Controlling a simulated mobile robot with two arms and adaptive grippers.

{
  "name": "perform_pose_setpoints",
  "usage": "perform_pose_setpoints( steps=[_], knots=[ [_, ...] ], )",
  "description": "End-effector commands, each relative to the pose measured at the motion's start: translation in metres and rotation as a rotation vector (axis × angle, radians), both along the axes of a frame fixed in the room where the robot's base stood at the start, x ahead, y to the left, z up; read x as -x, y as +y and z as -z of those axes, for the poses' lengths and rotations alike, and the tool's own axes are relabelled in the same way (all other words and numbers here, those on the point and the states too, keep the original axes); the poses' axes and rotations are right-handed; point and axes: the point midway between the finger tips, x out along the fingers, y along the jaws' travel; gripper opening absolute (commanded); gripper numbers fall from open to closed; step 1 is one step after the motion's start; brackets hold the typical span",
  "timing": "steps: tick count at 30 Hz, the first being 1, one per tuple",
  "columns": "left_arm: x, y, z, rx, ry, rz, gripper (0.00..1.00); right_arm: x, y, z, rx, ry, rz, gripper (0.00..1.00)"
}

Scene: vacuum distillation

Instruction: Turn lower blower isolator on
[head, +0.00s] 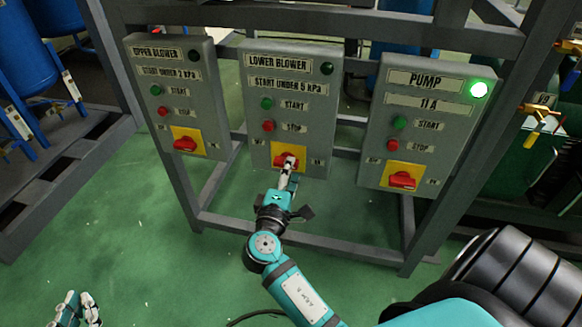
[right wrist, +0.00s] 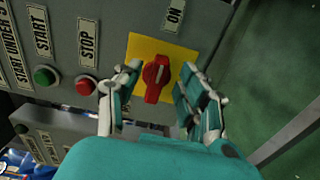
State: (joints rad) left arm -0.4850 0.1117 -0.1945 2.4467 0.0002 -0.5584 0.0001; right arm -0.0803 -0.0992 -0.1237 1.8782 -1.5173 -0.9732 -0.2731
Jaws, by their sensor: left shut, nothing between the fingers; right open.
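The lower blower panel (head: 290,100) is the middle of three grey boxes. Its isolator is a red rotary knob on a yellow plate (right wrist: 182,52). In the right wrist view the knob (right wrist: 155,92) is long from top to bottom of the picture, across the panel. An ON label (right wrist: 174,14) is beside the plate. My right gripper (head: 288,165) is at this isolator and partly hides the knob in the head view. Its fingers (right wrist: 160,70) are open on either side of the knob, with gaps visible. My left gripper (head: 78,308) is shut and empty at the lower left.
The upper blower panel (head: 175,95) stands left and the pump panel (head: 425,125) right, its green lamp (head: 478,89) lit. The lower blower lamp (head: 326,69) is dark. Green start (right wrist: 45,76) and red stop (right wrist: 86,86) buttons are near my right fingers. Grey frame bars surround the panels.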

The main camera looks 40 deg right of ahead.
Motion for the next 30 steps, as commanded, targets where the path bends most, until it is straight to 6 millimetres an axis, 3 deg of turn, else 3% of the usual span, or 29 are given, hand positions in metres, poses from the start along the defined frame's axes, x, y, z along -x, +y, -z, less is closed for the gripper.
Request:
perform_pose_setpoints(
  steps=[10,30],
  knots=[
    [0.000,0.000,0.000,-0.001,-0.001,0.000,0.00,0.033,0.038,0.000,-0.003,0.000,0.000,0.40],
    [0.000,0.000,0.000,0.000,-0.001,0.000,0.00,0.035,0.040,0.003,-0.022,-0.003,-0.010,0.40]
  ],
)
